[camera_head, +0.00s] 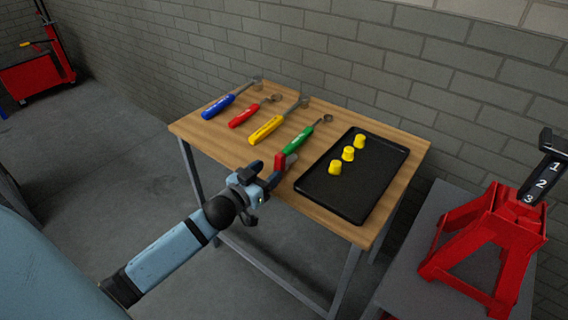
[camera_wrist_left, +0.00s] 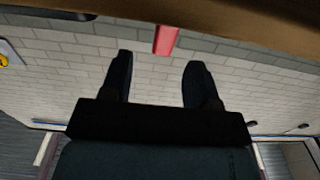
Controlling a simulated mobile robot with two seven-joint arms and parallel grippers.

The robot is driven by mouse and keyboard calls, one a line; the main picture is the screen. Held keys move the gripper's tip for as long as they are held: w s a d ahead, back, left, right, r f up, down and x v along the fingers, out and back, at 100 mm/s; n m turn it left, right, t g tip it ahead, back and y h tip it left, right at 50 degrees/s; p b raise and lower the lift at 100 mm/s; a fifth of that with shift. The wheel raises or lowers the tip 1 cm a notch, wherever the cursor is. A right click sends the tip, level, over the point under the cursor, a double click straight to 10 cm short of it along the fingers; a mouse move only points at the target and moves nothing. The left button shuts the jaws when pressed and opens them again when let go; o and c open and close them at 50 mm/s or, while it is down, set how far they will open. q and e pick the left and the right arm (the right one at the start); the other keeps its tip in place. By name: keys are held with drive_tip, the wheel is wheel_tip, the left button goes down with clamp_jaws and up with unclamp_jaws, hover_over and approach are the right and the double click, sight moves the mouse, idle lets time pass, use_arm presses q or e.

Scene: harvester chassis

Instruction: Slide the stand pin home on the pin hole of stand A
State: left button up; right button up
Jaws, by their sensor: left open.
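A red piece (camera_head: 281,160), likely the stand pin, lies at the near edge of the wooden table, by the green-handled tool. A red strip also shows in the left wrist view (camera_wrist_left: 166,40), beyond and roughly between my fingertips. My left gripper (camera_head: 262,183) is open and empty, just in front of that table edge, close to the red piece. Its two dark fingers stand apart in the left wrist view (camera_wrist_left: 161,65). A red jack stand (camera_head: 490,235), likely stand A, stands at the right, with a black post (camera_head: 540,180) marked 1, 2, 3. Its pin hole cannot be made out. My right gripper is out of view.
The wooden table (camera_head: 225,150) carries blue, red, yellow and green-handled tools and a black tray (camera_head: 350,195) with three yellow caps (camera_head: 348,154). The jack stand is on a grey surface (camera_head: 405,285). A brick wall (camera_head: 400,60) stands behind. Floor left of the table is clear.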

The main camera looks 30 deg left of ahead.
sight(277, 163)
use_arm(q)
drive_tip(key=shift+w+f+b, duration=0.2)
drive_tip(key=shift+w+b, duration=0.3)
drive_tip(key=shift+w, duration=2.65)
drive_tip(key=c, duration=1)
